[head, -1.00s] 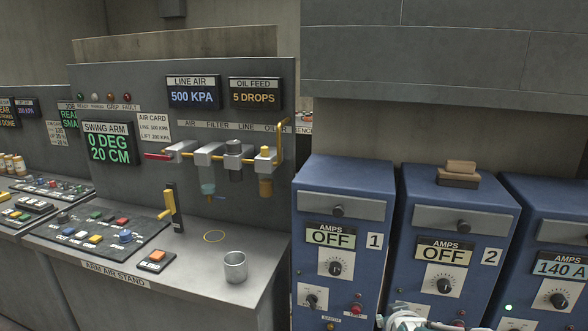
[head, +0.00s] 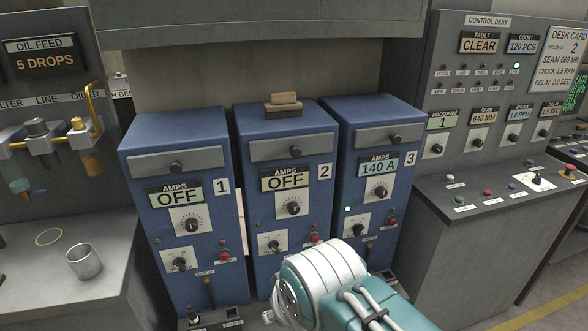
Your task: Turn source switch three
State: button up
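Source three is the blue cabinet (head: 330,155) marked 3, the rightmost of three. Its amps display (head: 378,167) reads 140 A and a small green light (head: 348,209) is lit. A round dial (head: 381,192) sits under the display. Below it, a small dark switch (head: 358,230) shows just above my arm, beside a red button (head: 391,222). I cannot read the switch's position. My white and teal arm covers part of the lower front of sources two and three. My gripper's fingers cannot be made out.
Source one (head: 175,130) and source two (head: 243,130) both read OFF. Brown blocks (head: 284,103) lie on source two. The control desk (head: 480,210) stands at the right, close to source three. An air stand with a metal cup (head: 84,262) is at the left.

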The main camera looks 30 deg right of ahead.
aim_at(358, 229)
jog(key=z, duration=1.3)
